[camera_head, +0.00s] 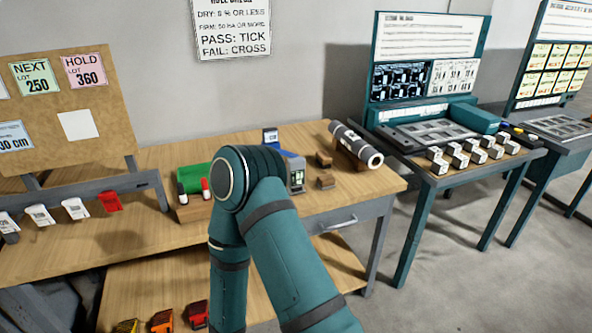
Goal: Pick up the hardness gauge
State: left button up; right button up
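A grey and blue handheld device with a small lit screen (297,177) stands on the wooden workbench, partly hidden behind my bent teal arm. Neither of my grippers is in view. Only teal links of my arm show, rising from the bottom of the picture and bending in front of the bench.
A green pad with markers (194,179) sits left of my arm. A teal station (424,70) with grey pieces stands right.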

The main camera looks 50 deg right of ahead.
aim_at(295, 166)
jog(key=i+l, duration=0.1)
jog(key=l, duration=0.85)
jog(key=l+u, duration=0.1)
jog(key=l, duration=0.85)
jog(key=i, duration=0.05)
